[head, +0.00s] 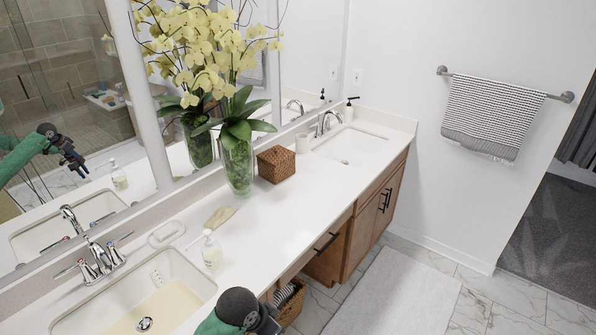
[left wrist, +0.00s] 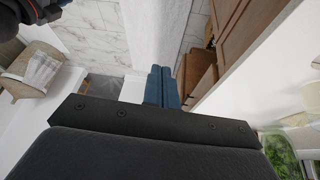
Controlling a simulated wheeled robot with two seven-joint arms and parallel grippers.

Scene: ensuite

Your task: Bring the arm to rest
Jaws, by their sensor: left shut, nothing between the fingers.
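My left gripper (left wrist: 162,86) shows in the left wrist view with its two blue fingers pressed together and nothing between them. It hangs over the floor, with the white rug and wooden cabinet beyond it. In the head view, my green arm with a dark wrist joint (head: 238,306) comes in at the bottom edge, in front of the vanity; its fingers are not clearly seen there. The mirror shows a green and black arm reflected at the left. My right gripper is not in view.
The white vanity counter (head: 285,216) holds a flower vase (head: 238,165), a woven box (head: 276,164) and a soap bottle (head: 211,251). A wicker basket (head: 289,304) stands below the counter. A white rug (head: 395,295) lies on the open floor at the right.

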